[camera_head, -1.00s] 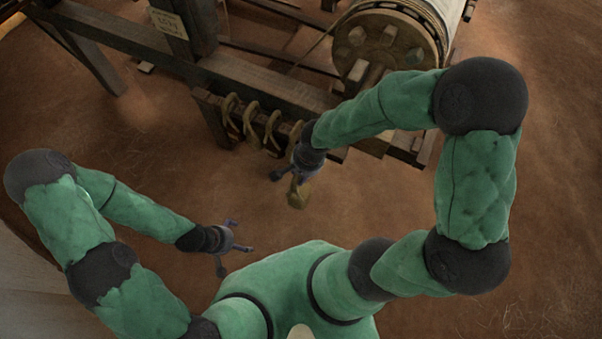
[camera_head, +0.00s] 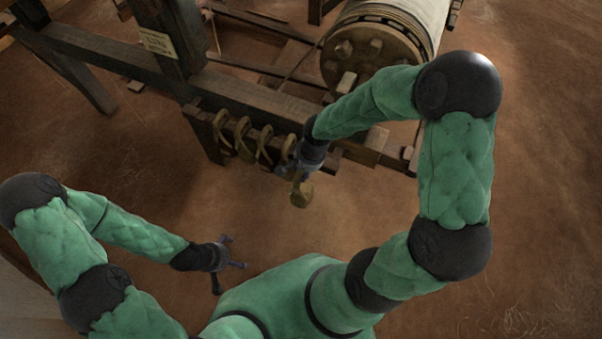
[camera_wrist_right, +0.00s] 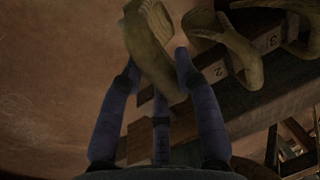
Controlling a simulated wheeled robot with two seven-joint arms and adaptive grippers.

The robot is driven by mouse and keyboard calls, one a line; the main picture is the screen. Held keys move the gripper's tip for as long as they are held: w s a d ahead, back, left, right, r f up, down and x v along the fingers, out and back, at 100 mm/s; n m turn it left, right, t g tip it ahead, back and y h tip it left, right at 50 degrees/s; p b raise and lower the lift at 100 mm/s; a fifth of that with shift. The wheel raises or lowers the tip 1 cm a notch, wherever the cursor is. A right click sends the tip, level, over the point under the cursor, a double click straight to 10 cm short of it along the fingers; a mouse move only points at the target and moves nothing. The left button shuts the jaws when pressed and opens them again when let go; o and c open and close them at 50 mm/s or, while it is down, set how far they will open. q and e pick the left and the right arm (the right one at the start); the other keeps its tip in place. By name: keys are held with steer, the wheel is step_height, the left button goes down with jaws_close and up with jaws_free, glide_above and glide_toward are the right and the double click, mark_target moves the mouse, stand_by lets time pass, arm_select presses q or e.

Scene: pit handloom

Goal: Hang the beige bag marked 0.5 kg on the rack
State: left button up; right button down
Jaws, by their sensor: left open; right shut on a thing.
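My right gripper (camera_head: 293,172) is shut on a beige-yellow bag (camera_head: 301,194), which hangs below its fingers in the head view. In the right wrist view the bag (camera_wrist_right: 150,45) is a curved, strap-like shape between the fingertips. No weight mark on it can be read. The wooden rack (camera_head: 203,117) runs along the loom's front, just left of and behind the right gripper. In the right wrist view the rack (camera_wrist_right: 255,60) has the numbers 2 and 3 and lies right of the held bag. My left gripper (camera_head: 230,265) is open and empty, low over the floor.
Several similar beige loops (camera_head: 242,137) hang along the rack. The loom's dark beam (camera_head: 245,97) and post stand behind it, with a small label (camera_head: 157,42) on the post. A large cloth roller (camera_head: 375,50) is at the back right. The brown floor in front is clear.

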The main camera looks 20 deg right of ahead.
steer(key=shift+w+d, duration=0.65)
steer(key=shift+d, duration=0.05)
steer(key=shift+w+d+p, duration=1.25)
steer(key=shift+d+p, duration=0.1)
steer(key=shift+d, duration=0.1)
steer(key=shift+w+d+p, duration=1.2)
steer(key=shift+d+p, duration=0.1)
steer(key=shift+d, duration=0.15)
steer(key=shift+f+b, duration=1.25)
steer(key=shift+f, duration=0.1)
steer(key=shift+f+b, duration=0.25)
steer(key=shift+b, duration=0.15)
steer(key=c, duration=0.8)
jaws_free()
steer(key=shift+c, duration=0.2)
